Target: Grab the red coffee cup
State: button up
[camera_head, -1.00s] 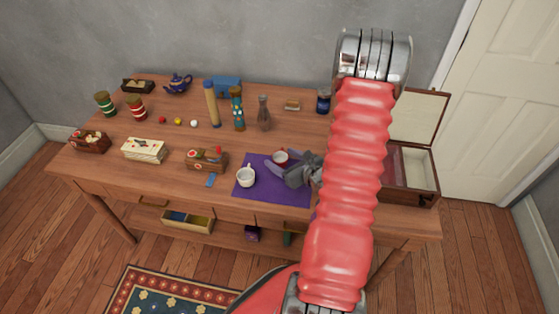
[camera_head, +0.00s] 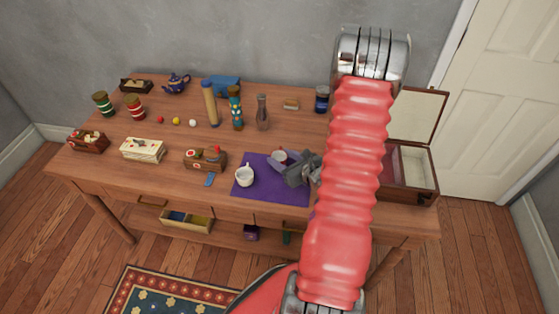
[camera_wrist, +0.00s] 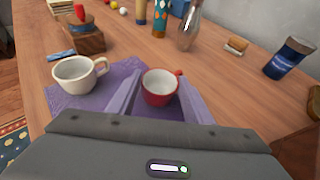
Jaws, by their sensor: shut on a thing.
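The red coffee cup (camera_wrist: 160,94), with a white inside, stands upright between the two purple-grey fingers of my gripper (camera_wrist: 158,84) in the wrist view. My gripper is shut on it, one finger on each side. The cup's small red handle points to the right. In the head view my gripper (camera_head: 281,160) comes in from the right, and a finger partly hides the red cup (camera_head: 280,155). A white cup (camera_wrist: 74,75) stands to the left, apart from my gripper, on the purple cloth (camera_head: 262,194).
An open wooden case (camera_head: 412,198) stands at the right end of the wooden table. A wooden box with small items (camera_head: 205,159) sits left of the cloth. Behind are a glass bottle (camera_head: 262,114), a patterned cylinder (camera_head: 236,109) and a dark blue jar (camera_wrist: 289,58).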

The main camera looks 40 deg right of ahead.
jog(key=shift+r, duration=0.15)
notch_tip(320, 180, up, 10)
dwell(0.9)
dwell(0.5)
